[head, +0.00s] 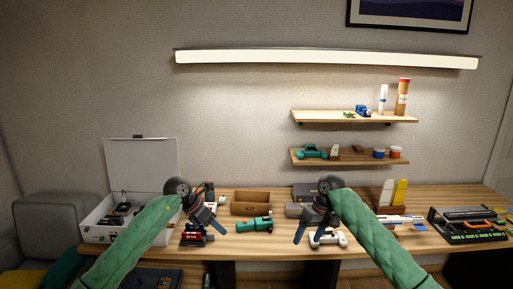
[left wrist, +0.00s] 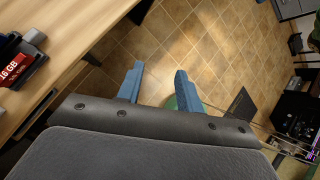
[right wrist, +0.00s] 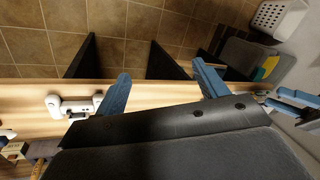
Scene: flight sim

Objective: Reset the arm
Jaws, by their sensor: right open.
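My left arm, in a green sleeve, reaches in from the left in the head view. Its gripper (head: 217,212) is held over the front of the desk. In the left wrist view its blue fingers (left wrist: 158,85) stand apart with only tiled floor showing between them. My right gripper (head: 310,236) is over the desk's front middle, tilted down. In the right wrist view its fingers (right wrist: 162,85) are wide apart, with nothing between them. Both grippers are empty.
The wooden desk (head: 275,238) holds a white open case (head: 92,233), a teal model (head: 254,225), a KIT box (head: 250,203), a white game controller (head: 328,239) and a black tool tray (head: 468,226). Two shelves (head: 355,117) (head: 345,160) hang above. A grey sofa (head: 45,225) stands left.

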